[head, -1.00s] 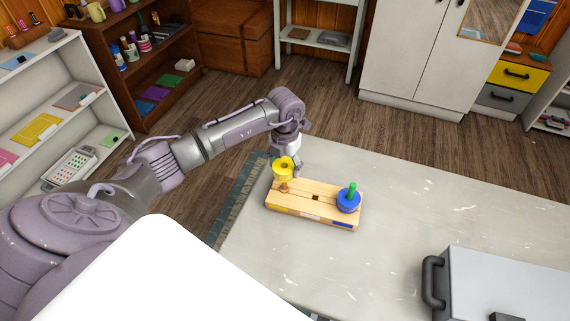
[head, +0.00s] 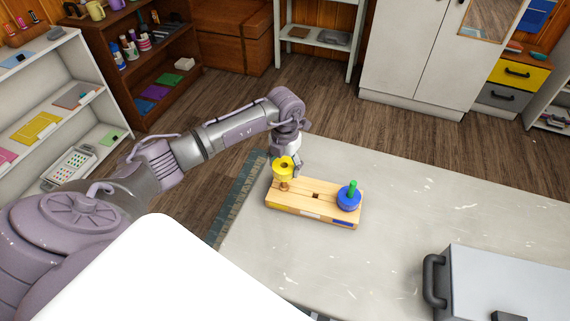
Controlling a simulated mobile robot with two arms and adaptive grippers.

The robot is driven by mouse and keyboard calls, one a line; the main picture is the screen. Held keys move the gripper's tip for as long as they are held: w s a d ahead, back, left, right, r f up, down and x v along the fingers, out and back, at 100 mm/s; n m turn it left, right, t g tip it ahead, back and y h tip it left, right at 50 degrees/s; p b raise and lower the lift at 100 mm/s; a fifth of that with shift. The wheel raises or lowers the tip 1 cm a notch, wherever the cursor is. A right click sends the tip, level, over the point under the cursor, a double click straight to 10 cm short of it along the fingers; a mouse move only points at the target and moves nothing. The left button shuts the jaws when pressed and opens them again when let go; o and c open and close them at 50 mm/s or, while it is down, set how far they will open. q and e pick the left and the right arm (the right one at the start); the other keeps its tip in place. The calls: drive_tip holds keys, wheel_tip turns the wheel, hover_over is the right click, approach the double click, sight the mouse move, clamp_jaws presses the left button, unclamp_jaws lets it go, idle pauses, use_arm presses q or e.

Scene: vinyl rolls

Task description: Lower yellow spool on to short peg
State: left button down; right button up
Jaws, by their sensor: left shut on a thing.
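The yellow spool (head: 283,166) is held in my left gripper (head: 290,166), at the left end of the wooden base (head: 300,209). The gripper is shut on the spool and partly hidden behind it. A short brown peg (head: 284,185) stands on the base just below the spool. The spool appears above the peg; I cannot tell whether they touch. A blue spool (head: 348,202) sits at the right end of the base around a green peg (head: 352,187). A dark square hole (head: 316,196) shows in the middle of the base. My right gripper is not in view.
The wooden base lies on a pale worn table (head: 420,200). A grey case (head: 500,285) with a dark handle stands at the table's lower right. The table between the base and the case is clear. Shelves and cabinets stand beyond it.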

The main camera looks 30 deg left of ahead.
use_arm(q)
drive_tip(key=shift+f+b, duration=0.4)
drive_tip(key=shift+f, duration=0.05)
idle(0.4)
drive_tip(key=shift+f+b, duration=0.65)
drive_tip(key=shift+f, duration=0.1)
drive_tip(key=shift+f, duration=0.15)
drive_tip(key=shift+f+b, duration=0.7)
drive_tip(key=shift+f, duration=0.05)
idle(0.7)
